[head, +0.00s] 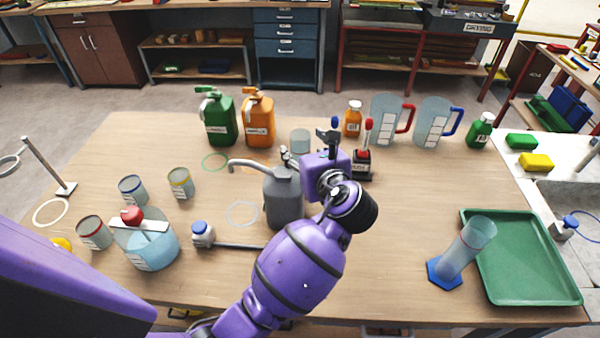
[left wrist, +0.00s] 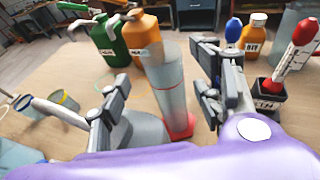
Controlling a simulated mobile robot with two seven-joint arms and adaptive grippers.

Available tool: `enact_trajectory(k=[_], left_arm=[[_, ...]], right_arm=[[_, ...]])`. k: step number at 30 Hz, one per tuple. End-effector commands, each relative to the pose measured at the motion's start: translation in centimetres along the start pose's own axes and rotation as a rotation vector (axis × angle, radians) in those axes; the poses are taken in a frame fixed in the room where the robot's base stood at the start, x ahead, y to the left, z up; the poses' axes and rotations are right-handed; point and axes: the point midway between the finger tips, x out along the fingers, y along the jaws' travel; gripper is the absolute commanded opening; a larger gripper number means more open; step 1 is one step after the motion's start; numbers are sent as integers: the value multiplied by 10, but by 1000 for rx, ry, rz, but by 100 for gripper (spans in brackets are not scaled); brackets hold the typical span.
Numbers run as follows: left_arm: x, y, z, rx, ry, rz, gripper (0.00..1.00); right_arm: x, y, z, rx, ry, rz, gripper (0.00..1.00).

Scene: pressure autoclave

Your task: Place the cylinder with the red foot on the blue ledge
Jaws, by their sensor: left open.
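The clear cylinder with the red foot (left wrist: 172,90) stands on the table in the left wrist view, between the two fingers of my left gripper (left wrist: 164,72). Its red foot (left wrist: 181,126) shows low between the fingers. The gripper is open, with gaps on both sides of the cylinder. In the head view the left gripper (head: 308,148) is over the middle of the table. There a clear rim (head: 300,137) shows behind it, probably this cylinder's, and the foot is hidden. I cannot make out the blue ledge. My right gripper is not in view.
A grey spouted can (head: 284,197) stands close to the left gripper. Green (head: 218,120) and orange (head: 258,122) canisters and a dropper stand (head: 362,166) are beyond. A blue-footed cylinder (head: 467,248) stands beside the green tray (head: 520,285). The table's front right centre is clear.

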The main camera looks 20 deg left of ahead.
Motion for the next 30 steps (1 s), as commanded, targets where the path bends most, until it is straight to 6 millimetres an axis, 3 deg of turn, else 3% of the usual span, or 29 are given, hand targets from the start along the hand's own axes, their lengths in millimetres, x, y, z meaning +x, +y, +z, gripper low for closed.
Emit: enact_trajectory(k=[9,18,30], left_arm=[[43,-5,0,-1,-3,-1,60],[49,-4,-1,-2,-3,-1,60],[48,-4,-2,-2,-3,-1,7]], right_arm=[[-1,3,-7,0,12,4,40],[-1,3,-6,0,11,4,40],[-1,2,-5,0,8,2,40]])
